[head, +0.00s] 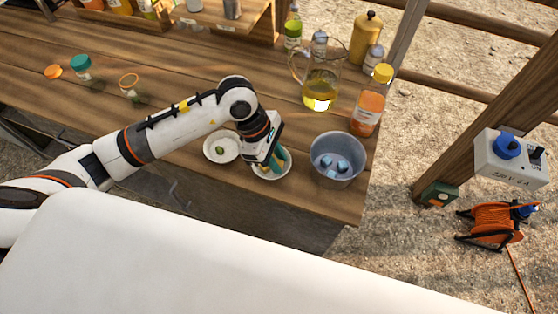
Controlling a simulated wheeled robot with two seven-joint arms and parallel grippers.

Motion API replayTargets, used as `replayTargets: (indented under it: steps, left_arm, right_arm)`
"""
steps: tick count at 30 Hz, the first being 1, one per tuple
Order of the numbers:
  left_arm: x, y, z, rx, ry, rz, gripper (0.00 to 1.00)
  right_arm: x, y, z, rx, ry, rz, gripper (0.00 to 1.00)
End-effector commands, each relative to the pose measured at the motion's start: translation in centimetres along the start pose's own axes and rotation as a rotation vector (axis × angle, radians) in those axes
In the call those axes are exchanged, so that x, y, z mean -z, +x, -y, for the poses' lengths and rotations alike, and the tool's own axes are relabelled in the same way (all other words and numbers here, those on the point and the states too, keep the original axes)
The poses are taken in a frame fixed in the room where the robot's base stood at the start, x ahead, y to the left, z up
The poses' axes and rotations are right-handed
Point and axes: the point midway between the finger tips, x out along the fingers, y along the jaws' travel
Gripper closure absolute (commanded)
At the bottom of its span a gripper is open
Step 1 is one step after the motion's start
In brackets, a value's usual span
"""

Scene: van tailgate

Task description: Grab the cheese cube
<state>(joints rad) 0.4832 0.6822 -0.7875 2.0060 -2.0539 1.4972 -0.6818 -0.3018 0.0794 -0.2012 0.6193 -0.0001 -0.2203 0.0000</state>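My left gripper (277,162) points down over a small white plate (272,176) near the table's front edge. Its teal fingers hide most of the plate's middle. I cannot make out a cheese cube; it may be hidden behind the fingers. Whether the fingers are open or shut does not show. Just left of the gripper, a second white plate (221,147) holds a small green item (220,150), perhaps an olive. My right gripper is not in view.
A grey bowl (337,160) with several bluish cubes stands right of the gripper. Behind it are an orange bottle (368,106), a glass jug (320,90) of yellow liquid and a yellow canister (366,40). Jars stand at the left. The wooden table (200,65) is clear mid-back.

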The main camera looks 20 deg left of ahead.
Motion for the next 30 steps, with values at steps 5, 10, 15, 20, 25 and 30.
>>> replayTargets:
  steps: [5, 10, 15, 20, 25, 30]
  left_arm:
    - [0.0, 0.1, 0.0, 0.001, 0.001, 0.000, 0.75]
    - [0.0, 0.1, 0.0, 0.000, 0.000, 0.000, 0.97]
    - [0.0, 0.1, 0.0, 0.000, 0.000, 0.000, 1.00]
    - [0.1, -0.2, 0.1, 0.002, 0.001, 0.000, 1.00]
    - [1.0, -2.5, 0.1, 0.007, 0.005, 0.001, 1.00]
    - [2.4, -5.8, 0.2, 0.006, 0.005, -0.001, 1.00]
  right_arm:
    - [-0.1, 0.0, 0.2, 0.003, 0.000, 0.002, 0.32]
    - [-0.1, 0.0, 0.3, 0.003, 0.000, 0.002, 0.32]
    - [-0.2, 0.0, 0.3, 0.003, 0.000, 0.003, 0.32]
    - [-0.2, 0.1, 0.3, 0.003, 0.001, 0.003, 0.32]
    - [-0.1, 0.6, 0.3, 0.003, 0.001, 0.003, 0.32]
    - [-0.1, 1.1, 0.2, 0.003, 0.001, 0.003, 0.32]
